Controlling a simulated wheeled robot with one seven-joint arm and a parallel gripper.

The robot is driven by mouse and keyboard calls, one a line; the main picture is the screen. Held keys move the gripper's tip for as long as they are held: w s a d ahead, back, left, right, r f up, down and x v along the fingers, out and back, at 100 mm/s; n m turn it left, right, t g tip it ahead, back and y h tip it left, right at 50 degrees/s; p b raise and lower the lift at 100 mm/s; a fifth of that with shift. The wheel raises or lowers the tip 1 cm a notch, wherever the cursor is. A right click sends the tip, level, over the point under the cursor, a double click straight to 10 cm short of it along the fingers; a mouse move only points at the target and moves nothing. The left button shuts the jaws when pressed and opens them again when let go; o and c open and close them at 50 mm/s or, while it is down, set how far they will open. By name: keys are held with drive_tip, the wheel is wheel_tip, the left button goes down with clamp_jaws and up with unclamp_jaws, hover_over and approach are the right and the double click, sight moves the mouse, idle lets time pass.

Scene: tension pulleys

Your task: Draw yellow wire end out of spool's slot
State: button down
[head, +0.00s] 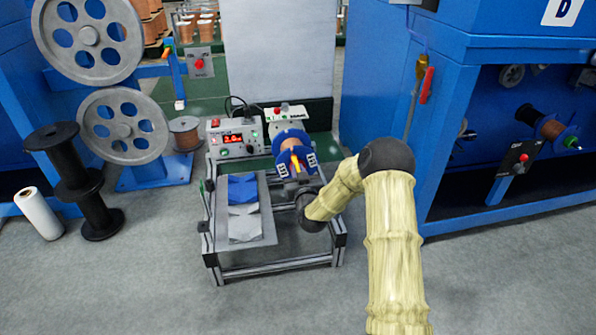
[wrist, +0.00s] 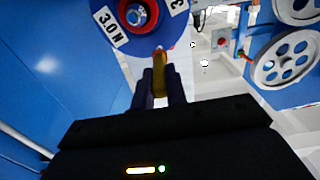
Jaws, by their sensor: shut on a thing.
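The spool (head: 282,137) has blue flanges and a copper-coloured winding. It sits at the back right of the small metal-framed bench. In the wrist view its blue flange (wrist: 176,38) fills the top, with a "3.0 N" label and a red-ringed hub. The yellow wire end (wrist: 159,72) stands between my fingers, with a red bit at its top against the flange's lower edge. It also shows as a small yellow streak in the head view (head: 295,160). My gripper (wrist: 160,88) is shut on the yellow wire end. The slot itself cannot be made out.
A control box (head: 237,139) with a red "3.0" display stands left of the spool. A grey tray (head: 263,208) with blue and grey cloths lies on the bench's left. A blue machine (head: 385,75) stands close on the right. Black spools (head: 90,190) stand on the floor at left.

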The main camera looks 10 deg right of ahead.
drive_tip(key=shift+s, duration=0.5)
drive_tip(key=shift+s+p, duration=0.1)
drive_tip(key=shift+p, duration=0.25)
